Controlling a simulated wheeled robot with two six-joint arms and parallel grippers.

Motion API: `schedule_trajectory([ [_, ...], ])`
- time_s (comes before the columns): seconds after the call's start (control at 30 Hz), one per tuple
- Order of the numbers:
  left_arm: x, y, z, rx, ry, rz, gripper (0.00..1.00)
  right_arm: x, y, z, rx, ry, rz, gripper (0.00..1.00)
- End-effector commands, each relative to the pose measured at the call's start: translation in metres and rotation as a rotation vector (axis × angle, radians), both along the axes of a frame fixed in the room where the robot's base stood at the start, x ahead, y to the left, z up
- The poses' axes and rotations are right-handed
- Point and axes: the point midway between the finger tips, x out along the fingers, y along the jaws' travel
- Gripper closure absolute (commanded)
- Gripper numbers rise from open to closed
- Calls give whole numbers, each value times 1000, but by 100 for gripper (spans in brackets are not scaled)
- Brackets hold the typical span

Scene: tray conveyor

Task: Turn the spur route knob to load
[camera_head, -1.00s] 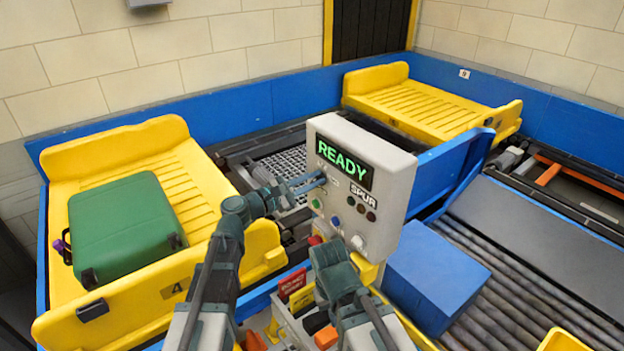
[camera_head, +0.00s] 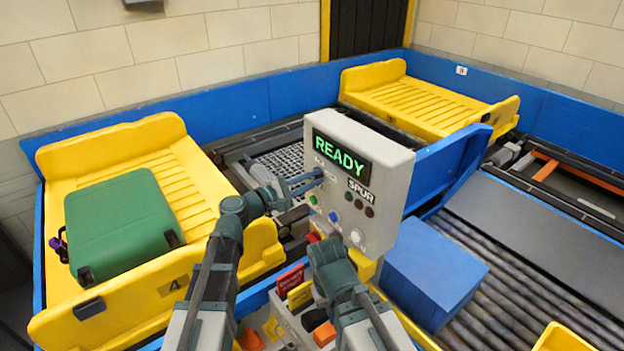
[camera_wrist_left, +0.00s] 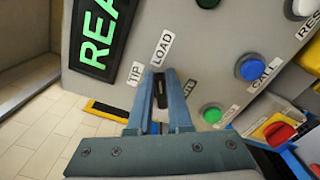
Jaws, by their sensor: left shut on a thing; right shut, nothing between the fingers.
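The light grey control panel (camera_head: 390,222) shows a green READY display (camera_head: 341,157) and a SPUR label (camera_head: 361,190). In the left wrist view, a narrow black knob (camera_wrist_left: 161,92) sits below the LOAD label (camera_wrist_left: 162,48), with the TIP label (camera_wrist_left: 136,73) to its upper left. Its visible bar runs roughly up the picture, its upper end towards LOAD. My left gripper (camera_head: 318,178) is shut on the knob; its blue fingers (camera_wrist_left: 160,85) lie on both sides of it. My right gripper (camera_head: 322,250) is shut and empty below the panel, its fingertips mostly hidden.
A blue button (camera_wrist_left: 249,67) and green buttons are close to the left gripper on the panel. A yellow tray (camera_head: 105,322) with a green suitcase (camera_head: 122,225) stands left. A blue box (camera_head: 432,275) sits on rollers at right. Another yellow tray (camera_head: 430,108) is behind, empty.

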Motion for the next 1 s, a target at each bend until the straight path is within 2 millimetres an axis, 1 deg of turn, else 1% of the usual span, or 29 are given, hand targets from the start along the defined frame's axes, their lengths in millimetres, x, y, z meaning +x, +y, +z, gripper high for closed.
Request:
schedule_trajectory([
  [0.27, 0, -1, -1, 6, -1, -1, 100, 0, 0, 0, 0, 0, 0, 100],
  [0.3, 0, -1, -1, 6, -1, -1, 77, 0, 0, 0, 0, 0, 0, 100],
  [0.43, 0, 0, -1, 3, -1, -1, 54, 0, 0, 0, 0, 0, 0, 100],
  [0.47, 0, -1, -1, 3, -1, -1, 52, 0, 0, 0, 0, 0, 0, 100],
  [0.77, -1, 1, 0, 1, 0, 0, 52, 0, 0, 0, 0, 0, 0, 100],
  [0.87, -5, 7, 0, 1, -1, 1, 52, 0, 0, 0, 0, 0, 0, 100],
  [1.0, -21, 27, 0, 1, 0, 3, 52, 0, 0, 0, 0, 0, 0, 100],
])
